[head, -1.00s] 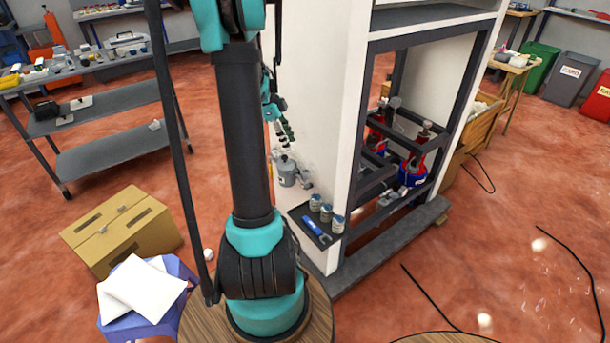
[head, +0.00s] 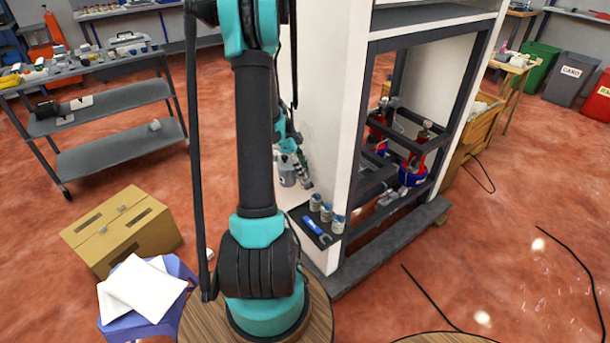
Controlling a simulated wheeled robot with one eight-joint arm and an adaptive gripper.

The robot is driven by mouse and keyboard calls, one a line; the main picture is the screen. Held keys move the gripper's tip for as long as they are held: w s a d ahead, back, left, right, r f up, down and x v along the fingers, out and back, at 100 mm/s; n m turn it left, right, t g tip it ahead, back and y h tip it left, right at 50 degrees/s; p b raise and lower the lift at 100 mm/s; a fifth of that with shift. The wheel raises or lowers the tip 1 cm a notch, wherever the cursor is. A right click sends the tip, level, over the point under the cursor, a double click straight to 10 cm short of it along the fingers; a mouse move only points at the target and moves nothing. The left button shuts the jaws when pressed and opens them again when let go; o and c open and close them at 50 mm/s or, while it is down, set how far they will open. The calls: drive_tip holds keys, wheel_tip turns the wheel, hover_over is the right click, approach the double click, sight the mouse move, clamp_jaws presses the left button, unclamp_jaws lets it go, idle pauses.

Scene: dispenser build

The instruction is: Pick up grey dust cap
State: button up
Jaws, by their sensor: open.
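I cannot pick out the grey dust cap with certainty. A grey canister-like fitting (head: 287,172) is on the left side of the white cabinet (head: 322,120), partly hidden by my arm. My gripper (head: 306,180) is beside this fitting, to its right and close to the cabinet's side wall. Its jaws are small in the picture, and I see nothing clearly held between them. Whether they touch anything there is too small to tell.
A dark tray (head: 308,228) on the cabinet holds several small jars and a blue wrench (head: 314,225). A cardboard box (head: 125,232) and a blue bin (head: 150,318) with white sheets stand at left. Cables lie on the floor at right.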

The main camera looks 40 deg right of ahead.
drive_tip(key=shift+s+f, duration=0.1)
drive_tip(key=shift+f, duration=0.15)
drive_tip(key=shift+c, duration=0.3)
drive_tip(key=c, duration=0.5)
drive_tip(key=shift+o, duration=0.2)
